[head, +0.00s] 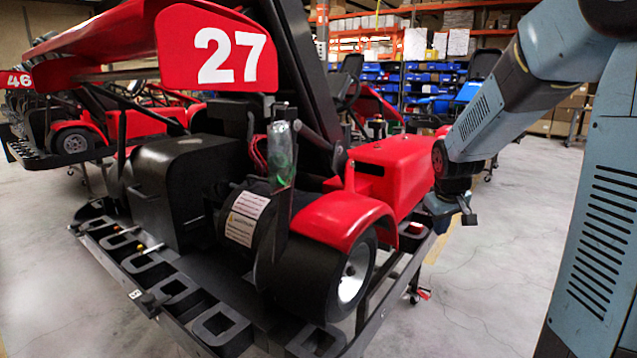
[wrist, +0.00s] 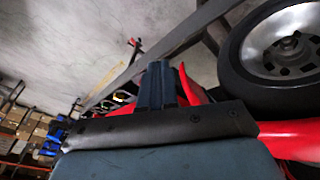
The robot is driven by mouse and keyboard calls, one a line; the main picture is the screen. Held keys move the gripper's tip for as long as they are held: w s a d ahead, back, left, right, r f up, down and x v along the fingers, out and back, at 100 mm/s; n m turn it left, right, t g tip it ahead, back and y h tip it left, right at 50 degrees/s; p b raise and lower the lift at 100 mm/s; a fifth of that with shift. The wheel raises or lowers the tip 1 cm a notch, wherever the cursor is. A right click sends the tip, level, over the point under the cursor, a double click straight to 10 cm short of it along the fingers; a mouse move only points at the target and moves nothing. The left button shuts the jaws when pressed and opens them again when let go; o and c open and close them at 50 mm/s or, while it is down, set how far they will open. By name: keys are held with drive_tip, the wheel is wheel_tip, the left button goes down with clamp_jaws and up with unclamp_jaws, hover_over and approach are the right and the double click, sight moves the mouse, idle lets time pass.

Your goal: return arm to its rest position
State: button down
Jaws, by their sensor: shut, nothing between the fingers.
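My blue-grey arm (head: 520,90) reaches in from the right of the head view, bent at its elbow. My gripper (head: 463,212) hangs at its end, just right of the red side body (head: 395,170) of kart number 27. In the wrist view my gripper's dark fingers (wrist: 160,85) are together with nothing held. Red bodywork shows close behind them in that view. I cannot tell whether the gripper touches the kart.
Kart 27's rear wheel (head: 355,272) and black stand frame (head: 165,290) fill the middle. The wheel also shows in the wrist view (wrist: 285,50). Another kart (head: 75,140) stands at left. Shelves with blue bins (head: 425,80) stand behind. Concrete floor (head: 500,270) is clear at right.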

drive_tip(key=s+a+r+m, duration=0.1)
drive_tip(key=s+a+r, duration=0.2)
drive_tip(key=s, duration=1)
drive_tip(key=s+a+r+m+t+y, duration=0.1)
drive_tip(key=s+a+r+m, duration=0.1)
drive_tip(key=s+r, duration=0.5)
drive_tip(key=s+a, duration=0.1)
drive_tip(key=s, duration=0.5)
drive_tip(key=shift+a+r+m, duration=0.25)
drive_tip(key=shift+r+m, duration=0.05)
drive_tip(key=shift+r, duration=0.1)
drive_tip(key=c, duration=1.8)
unclamp_jaws()
drive_tip(key=shift+c, duration=0.2)
